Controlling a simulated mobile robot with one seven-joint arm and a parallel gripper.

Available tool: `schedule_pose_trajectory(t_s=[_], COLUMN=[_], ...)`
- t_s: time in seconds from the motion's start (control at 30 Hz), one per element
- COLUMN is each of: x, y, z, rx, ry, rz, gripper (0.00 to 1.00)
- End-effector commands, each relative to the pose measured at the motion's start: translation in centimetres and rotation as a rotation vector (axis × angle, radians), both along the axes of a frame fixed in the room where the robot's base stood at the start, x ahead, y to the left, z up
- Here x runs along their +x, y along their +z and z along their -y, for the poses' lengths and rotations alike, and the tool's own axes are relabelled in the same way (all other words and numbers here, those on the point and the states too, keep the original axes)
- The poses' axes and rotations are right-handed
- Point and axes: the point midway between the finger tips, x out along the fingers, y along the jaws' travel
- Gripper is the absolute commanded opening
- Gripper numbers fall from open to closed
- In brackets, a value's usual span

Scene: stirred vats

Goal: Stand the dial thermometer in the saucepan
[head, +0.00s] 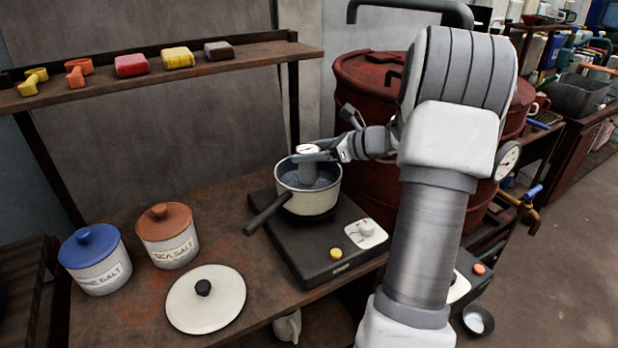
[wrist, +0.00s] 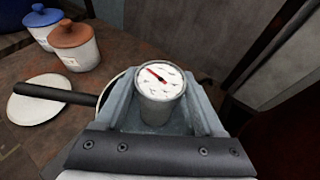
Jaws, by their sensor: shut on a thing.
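The dial thermometer (wrist: 158,82) has a round white face with a red needle and a grey body. My gripper (head: 312,156) is shut on it, with a jaw on each side in the wrist view. In the head view the thermometer (head: 308,149) is upright over the saucepan (head: 310,203), its face above the rim and its lower part within the pan's opening. I cannot tell whether its lower end touches the pan's bottom. The saucepan is cream with a dark handle and stands on the hot plate (head: 317,250).
A lid (head: 206,305) lies on the table left of the hot plate. A blue-lidded jar (head: 95,262) and a brown-lidded jar (head: 167,238) stand behind it. A shelf (head: 160,75) carries several coloured items. A large red vat (head: 372,85) stands behind my arm.

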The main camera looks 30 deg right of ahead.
Motion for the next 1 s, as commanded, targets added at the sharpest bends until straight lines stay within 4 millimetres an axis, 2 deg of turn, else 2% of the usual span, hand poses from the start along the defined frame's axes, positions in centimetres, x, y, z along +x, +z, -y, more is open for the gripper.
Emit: schedule_pose_trajectory(t_s=[0.3, 0.67, 0.7, 0.83, 1.0], x=[0.0, 0.0, 0.0, 0.0, 0.0], y=[-4.7, -5.1, -5.1, -5.1, -5.1], z=[-0.1, -0.1, -0.1, -0.1, -0.1], rx=[0.002, 0.000, 0.000, 0.000, 0.000], ry=[0.001, 0.001, 0.001, 0.001, 0.001], rz=[0.000, 0.001, 0.000, 0.000, 0.000], gripper=[0.05, 0.05, 0.78, 1.00, 1.00])
